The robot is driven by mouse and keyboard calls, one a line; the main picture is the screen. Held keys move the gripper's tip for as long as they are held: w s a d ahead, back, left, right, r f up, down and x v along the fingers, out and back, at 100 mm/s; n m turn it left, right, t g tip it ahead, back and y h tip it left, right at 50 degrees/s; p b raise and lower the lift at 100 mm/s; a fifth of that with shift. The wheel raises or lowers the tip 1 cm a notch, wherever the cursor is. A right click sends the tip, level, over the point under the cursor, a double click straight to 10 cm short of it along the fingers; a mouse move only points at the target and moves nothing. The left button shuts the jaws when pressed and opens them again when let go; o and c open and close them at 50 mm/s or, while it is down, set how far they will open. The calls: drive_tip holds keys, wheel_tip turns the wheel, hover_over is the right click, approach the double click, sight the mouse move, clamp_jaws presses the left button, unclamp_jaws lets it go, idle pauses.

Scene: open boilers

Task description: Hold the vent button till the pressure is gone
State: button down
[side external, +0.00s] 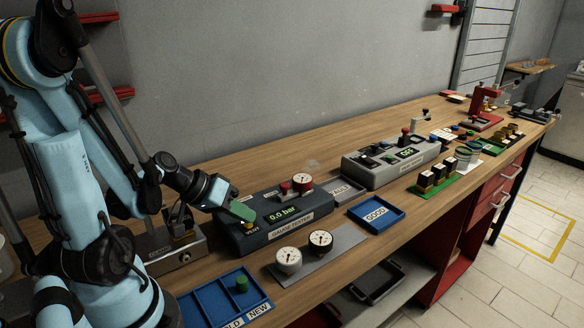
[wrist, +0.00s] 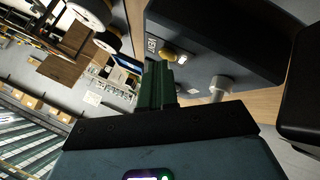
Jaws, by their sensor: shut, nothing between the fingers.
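The dark gauge tester (side external: 278,232) sits on the bench, and its green display (side external: 283,213) reads 0.0 bar. A white-faced gauge (side external: 302,181) stands on top, beside a red knob (side external: 285,188). The yellow vent button (side external: 249,227) is at the tester's left end, by the VENT label. It also shows in the wrist view (wrist: 168,55), just past my fingertips. My gripper (side external: 243,212) has green fingers, which are shut and empty, with their tips right at the button. I cannot tell whether they touch it. The fingers also show in the wrist view (wrist: 157,75).
Two loose gauges (side external: 289,260) (side external: 320,241) are on a grey strip in front of the tester. A blue divided tray (side external: 215,299) holds a green piece. A blue GOOD tray (side external: 376,213) and a grey device (side external: 390,163) stand to the right. Bare wood lies behind the tester.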

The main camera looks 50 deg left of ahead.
sight(246, 226)
drive_tip(key=shift+r, duration=0.9)
drive_tip(key=shift+r, duration=0.1)
drive_tip(key=shift+r, duration=2.4)
drive_tip(key=shift+d, duration=0.1)
drive_tip(key=shift+w+d+f, duration=0.1)
drive_tip(key=shift+d, duration=0.2)
drive_tip(key=w+d+r+m+g+y, duration=0.1)
drive_tip(key=w+d+m+y, duration=0.1)
drive_tip(key=d+m, duration=0.3)
drive_tip(key=shift+d+r+g+y, duration=0.3)
drive_tip(key=shift+d+r+y, duration=0.1)
drive_tip(key=shift+d, duration=1.85)
